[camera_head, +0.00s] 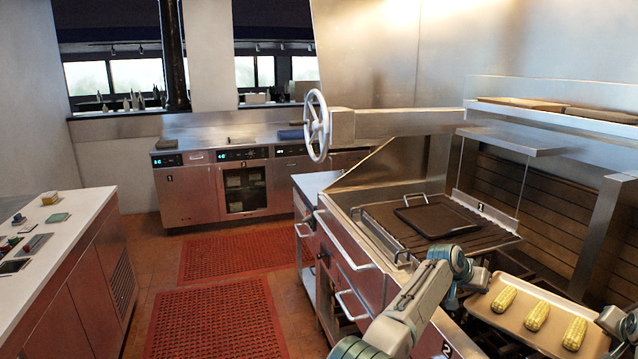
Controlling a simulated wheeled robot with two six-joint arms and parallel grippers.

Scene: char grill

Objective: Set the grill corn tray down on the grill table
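The grill corn tray (510,324) is a shallow tan metal tray at the lower right, with three yellow corn cobs (536,315) lying side by side in it. It appears to be above the front right part of the grill; whether it touches anything below is hidden. My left gripper (478,280) is at the tray's left edge and appears shut on it. My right gripper (612,320) is at the tray's right edge, by the picture's edge, and appears shut on it too. The fingertips are small and partly hidden. The grill table cannot be told apart surely.
A dark square pan (438,219) lies on the grill grate (385,215), behind the tray. A handwheel (316,125) and steel beam project above the grill. A white-topped counter (70,225) stands at the left. Red floor mats (235,255) cover the open aisle.

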